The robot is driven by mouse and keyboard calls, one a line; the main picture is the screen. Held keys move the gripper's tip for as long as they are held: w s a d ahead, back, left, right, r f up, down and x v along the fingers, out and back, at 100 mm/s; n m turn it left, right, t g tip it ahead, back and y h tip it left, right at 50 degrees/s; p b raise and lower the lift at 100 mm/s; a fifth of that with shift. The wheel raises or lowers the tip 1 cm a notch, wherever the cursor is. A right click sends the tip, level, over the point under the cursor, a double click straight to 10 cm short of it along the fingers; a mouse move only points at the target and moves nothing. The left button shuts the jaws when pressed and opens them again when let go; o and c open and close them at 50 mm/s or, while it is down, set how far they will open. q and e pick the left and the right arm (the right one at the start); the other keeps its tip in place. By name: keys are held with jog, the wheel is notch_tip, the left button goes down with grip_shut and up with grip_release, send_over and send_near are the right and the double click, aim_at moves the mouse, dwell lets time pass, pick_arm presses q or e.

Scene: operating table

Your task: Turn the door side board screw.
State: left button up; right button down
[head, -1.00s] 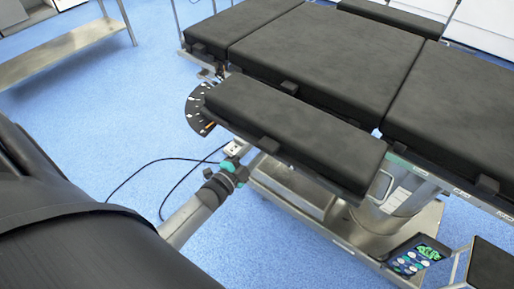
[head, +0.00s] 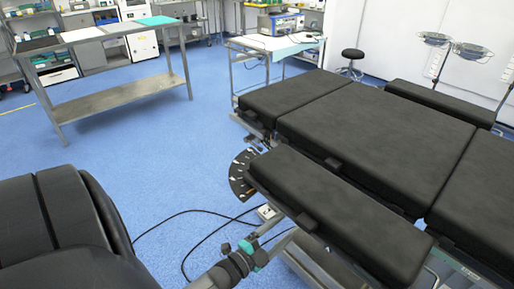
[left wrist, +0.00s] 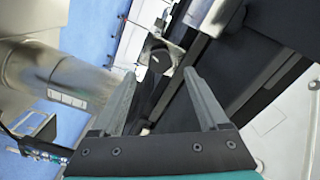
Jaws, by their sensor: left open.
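The side board is a long black padded board (head: 340,215) along the near side of the operating table (head: 385,130). My left gripper (head: 280,238) is beside and below the board's near edge, its fingers partly hidden in the head view. In the left wrist view its two grey fingers (left wrist: 162,82) are apart with nothing gripped. A dark rounded knob (left wrist: 157,59) on a grey block shows beyond and between the fingertips, apart from them. It may be the board's screw, but I cannot tell for sure. My right gripper is not in view.
A black fan-shaped plate (head: 240,177) hangs at the board's left end. A small white box (head: 267,212) with black cables is near my gripper. A steel bench (head: 115,100) and a cart (head: 275,45) stand behind. Blue floor (head: 165,150) is clear at left.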

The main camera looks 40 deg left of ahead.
pick_arm(q)
jog(key=s+p, duration=0.1)
jog(key=s, duration=0.9)
jog(key=shift+s+a, duration=0.2)
jog(key=shift+a, duration=0.2)
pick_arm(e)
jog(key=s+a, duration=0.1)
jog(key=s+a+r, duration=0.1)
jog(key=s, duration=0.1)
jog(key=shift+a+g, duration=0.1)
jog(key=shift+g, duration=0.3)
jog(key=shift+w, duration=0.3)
